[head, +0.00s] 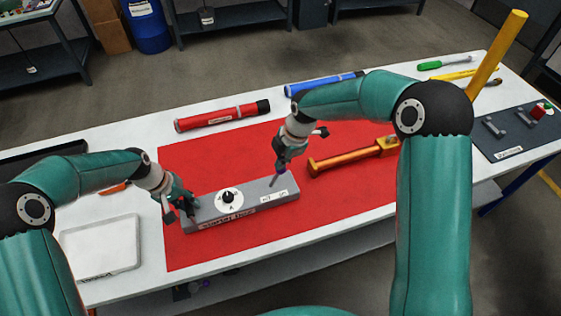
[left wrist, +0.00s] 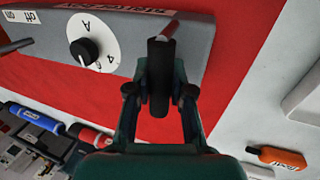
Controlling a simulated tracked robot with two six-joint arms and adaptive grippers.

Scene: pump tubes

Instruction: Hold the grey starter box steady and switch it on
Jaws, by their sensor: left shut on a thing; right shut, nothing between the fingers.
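The grey starter box (head: 252,206) lies on the red mat (head: 215,252), with its name on the front side. A round white dial with a black knob (head: 228,197) is on its top, and a white on/off label (head: 274,197) is near its right end. My left gripper (head: 184,208) is shut on the box's left end. In the left wrist view its fingers (left wrist: 162,55) overlap the end of the grey box (left wrist: 188,35) beside the dial (left wrist: 93,48). My right gripper (head: 274,179) is shut and empty, pointing down close to the label; I cannot tell if it touches the box.
An orange-yellow tool (head: 345,160) lies right of the box. Red (head: 220,118) and blue (head: 318,84) tubes lie behind. A white tray (head: 100,248) is at the left. A yellow post (head: 497,55) and a dark board (head: 510,146) are at the right. The mat before the box is clear.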

